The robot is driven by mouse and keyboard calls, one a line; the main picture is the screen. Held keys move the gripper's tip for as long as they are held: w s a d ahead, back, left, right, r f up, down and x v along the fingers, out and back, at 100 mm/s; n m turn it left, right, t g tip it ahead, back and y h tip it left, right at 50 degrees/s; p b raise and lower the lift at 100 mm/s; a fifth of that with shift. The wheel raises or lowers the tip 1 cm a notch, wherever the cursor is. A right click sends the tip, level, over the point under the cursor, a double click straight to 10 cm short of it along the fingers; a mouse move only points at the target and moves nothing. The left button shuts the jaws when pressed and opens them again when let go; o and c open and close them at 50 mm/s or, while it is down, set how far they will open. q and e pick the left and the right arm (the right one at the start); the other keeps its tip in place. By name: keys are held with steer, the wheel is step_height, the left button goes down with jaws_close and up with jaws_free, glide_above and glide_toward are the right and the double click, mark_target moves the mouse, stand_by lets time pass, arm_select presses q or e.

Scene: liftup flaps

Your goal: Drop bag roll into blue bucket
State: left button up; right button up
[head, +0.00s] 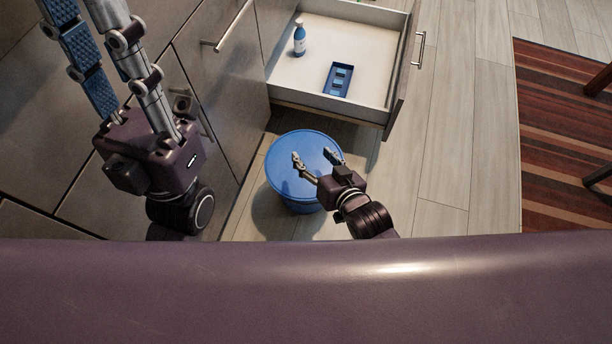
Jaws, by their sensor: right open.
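The blue bucket (290,174) stands on the floor below the open drawer. Its top shows as a plain blue round, and I cannot tell if this is a lid or the inside. My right gripper (316,157) is open over the bucket, fingers apart, with nothing seen between them. It hides part of the bucket's right side. My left gripper (105,60) is large and close at the upper left, in front of the cabinet. Its fingers point up and their tips reach the top edge, so its opening is unclear. I see no bag roll that I can make out.
An open drawer (300,86) at the top holds a blue bottle (299,40) and a small dark blue tray (339,78). Cabinet fronts (215,75) fill the left. A striped rug (560,150) and dark furniture legs lie at the right. The wood floor (450,130) between is clear.

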steer(key=v, duration=0.6)
steer(key=shift+s, duration=0.25)
steer(key=shift+d+r, duration=0.1)
